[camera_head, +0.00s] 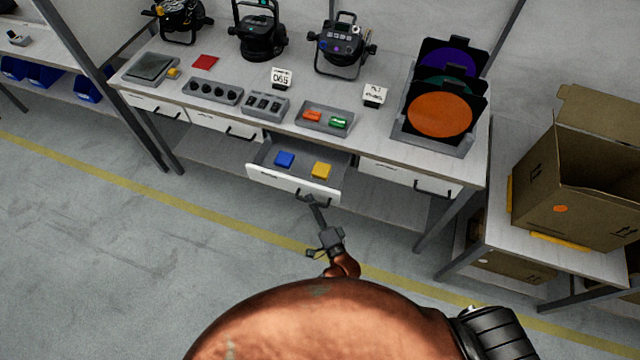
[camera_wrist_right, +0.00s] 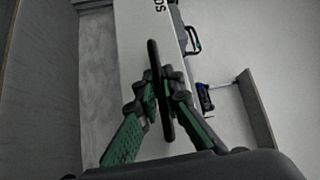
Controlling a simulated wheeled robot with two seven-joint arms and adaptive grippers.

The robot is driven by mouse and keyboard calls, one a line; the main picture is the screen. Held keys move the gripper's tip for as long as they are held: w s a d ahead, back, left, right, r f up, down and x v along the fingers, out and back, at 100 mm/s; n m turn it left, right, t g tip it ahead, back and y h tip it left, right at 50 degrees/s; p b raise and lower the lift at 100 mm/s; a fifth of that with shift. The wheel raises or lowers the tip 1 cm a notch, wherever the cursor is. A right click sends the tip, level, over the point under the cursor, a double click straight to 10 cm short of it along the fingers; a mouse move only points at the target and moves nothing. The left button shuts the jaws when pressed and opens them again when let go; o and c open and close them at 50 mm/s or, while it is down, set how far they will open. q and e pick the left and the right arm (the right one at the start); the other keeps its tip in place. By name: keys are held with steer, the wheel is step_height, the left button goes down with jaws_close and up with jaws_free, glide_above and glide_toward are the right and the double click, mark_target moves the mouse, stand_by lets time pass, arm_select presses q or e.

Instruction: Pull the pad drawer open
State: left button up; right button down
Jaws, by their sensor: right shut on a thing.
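My right gripper (camera_head: 309,199) is at the drawer's white front. In the right wrist view its green-and-black fingers (camera_wrist_right: 162,92) are shut on the black bar handle (camera_wrist_right: 155,60), one finger on each side. The white drawer front (camera_wrist_right: 135,40) with part of a printed label shows behind the handle. My left gripper is not in view.
Other shut drawers with black handles sit left (camera_head: 227,126) and right (camera_head: 412,176) of it. The workbench top (camera_head: 225,75) holds stage lamps, trays, cards and a gel-frame rack (camera_head: 436,143). Cardboard boxes (camera_head: 570,190) stand at right. The floor in front is clear.

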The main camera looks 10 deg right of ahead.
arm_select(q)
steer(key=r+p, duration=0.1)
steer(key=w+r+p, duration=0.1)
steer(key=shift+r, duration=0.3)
arm_select(e)
steer(key=s+a, duration=0.9)
steer(key=s, duration=0.4)
steer(key=shift+s, duration=0.2)
steer(key=c, duration=2.1)
jaws_free()
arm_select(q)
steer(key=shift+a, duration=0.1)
